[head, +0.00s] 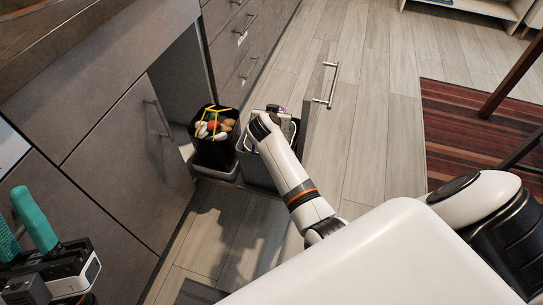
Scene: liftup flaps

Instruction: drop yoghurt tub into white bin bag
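My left gripper (22,225) is at the lower left, its teal fingers apart with nothing seen between them. My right arm reaches over a grey bin (254,172); its wrist covers most of that bin, and its fingers are hidden. A small purple-and-grey item shows at the grey bin's far edge, too small to identify. I cannot make out a yoghurt tub. A white bag cannot be told clearly; the grey bin's inside is mostly blocked by my arm. Beside it on the left stands a black-lined bin (212,155) with a yellow drawstring and several food-like items inside.
Both bins stand in a pulled-out cabinet drawer whose front panel (317,105) has a metal handle (333,85). Grey cabinet doors (125,165) line the left. Wood floor (370,120) is clear to the right, up to a striped rug (465,140).

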